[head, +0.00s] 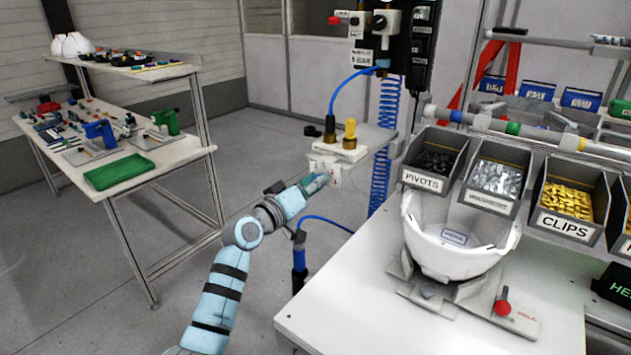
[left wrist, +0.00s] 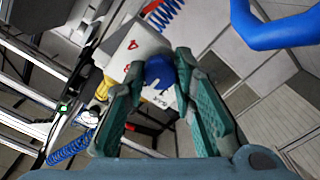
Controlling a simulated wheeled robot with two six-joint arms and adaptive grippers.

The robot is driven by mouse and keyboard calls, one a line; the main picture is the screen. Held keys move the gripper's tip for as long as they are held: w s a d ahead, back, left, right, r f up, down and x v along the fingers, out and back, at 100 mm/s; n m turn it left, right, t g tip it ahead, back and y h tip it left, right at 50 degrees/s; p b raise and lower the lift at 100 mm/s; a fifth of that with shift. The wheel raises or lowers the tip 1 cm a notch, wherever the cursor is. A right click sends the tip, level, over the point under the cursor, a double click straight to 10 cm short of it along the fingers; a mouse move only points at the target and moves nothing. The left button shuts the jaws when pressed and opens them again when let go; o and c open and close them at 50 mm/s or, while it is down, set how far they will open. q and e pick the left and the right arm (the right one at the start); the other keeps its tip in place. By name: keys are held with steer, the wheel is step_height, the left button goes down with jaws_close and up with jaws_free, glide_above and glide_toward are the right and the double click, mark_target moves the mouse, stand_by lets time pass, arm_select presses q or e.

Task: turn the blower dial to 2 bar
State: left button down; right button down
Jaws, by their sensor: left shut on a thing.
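The blower dial shows in the left wrist view as a blue knob (left wrist: 160,72) on the face of a white box (left wrist: 138,45). Red numerals and a small label, which seems to read BAR, are printed on the box around it. My left gripper (left wrist: 158,78) has its green fingers on either side of the knob, shut on it. In the head view my left gripper (head: 322,182) reaches the front of the white blower box (head: 332,172), and the dial is hidden there. The exact dial setting cannot be read. My right gripper is not in view.
Yellow fittings (head: 350,130) stand on the blower unit. A blue hose (head: 345,88) and a coiled blue hose (head: 383,140) run close by. A helmet shell (head: 455,240) sits on a fixture on the right bench, below part bins. The floor to the left is clear.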

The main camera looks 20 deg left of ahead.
arm_select(q)
steer(key=c, duration=1.3)
jaws_free()
steer(key=shift+c, duration=0.2)
steer(key=v, duration=1.2)
steer(key=shift+f, duration=0.1)
